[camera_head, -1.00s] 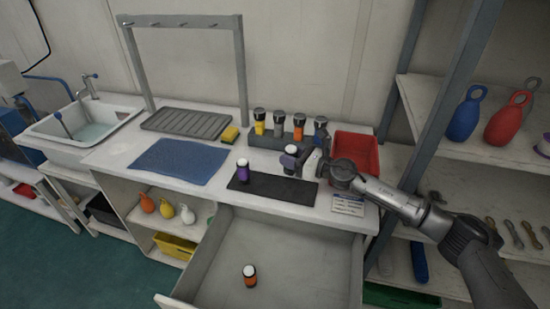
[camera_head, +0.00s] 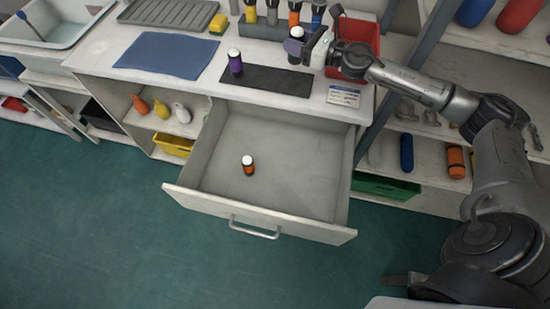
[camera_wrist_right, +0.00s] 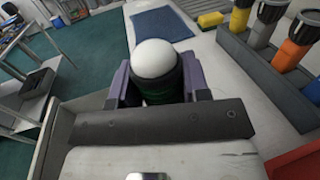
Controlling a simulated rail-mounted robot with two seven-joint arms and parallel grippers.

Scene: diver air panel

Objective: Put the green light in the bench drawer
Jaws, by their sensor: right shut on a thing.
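My right gripper (camera_head: 296,47) is shut on the green light, above the back right part of the black mat on the bench. In the right wrist view the green light (camera_wrist_right: 157,72) has a white dome and a dark green body between the purple-grey fingers (camera_wrist_right: 158,88). The bench drawer (camera_head: 300,190) is pulled open below the bench top. An orange light (camera_head: 248,166) with a white top stands inside it, left of the middle. My left gripper is not in view.
A purple light (camera_head: 235,62) stands at the left of the black mat (camera_head: 265,82). A rack of several coloured torches (camera_head: 272,14) and a red bin (camera_head: 355,38) stand behind. A small label card (camera_head: 343,95) is at the bench's right front. Most of the drawer floor is clear.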

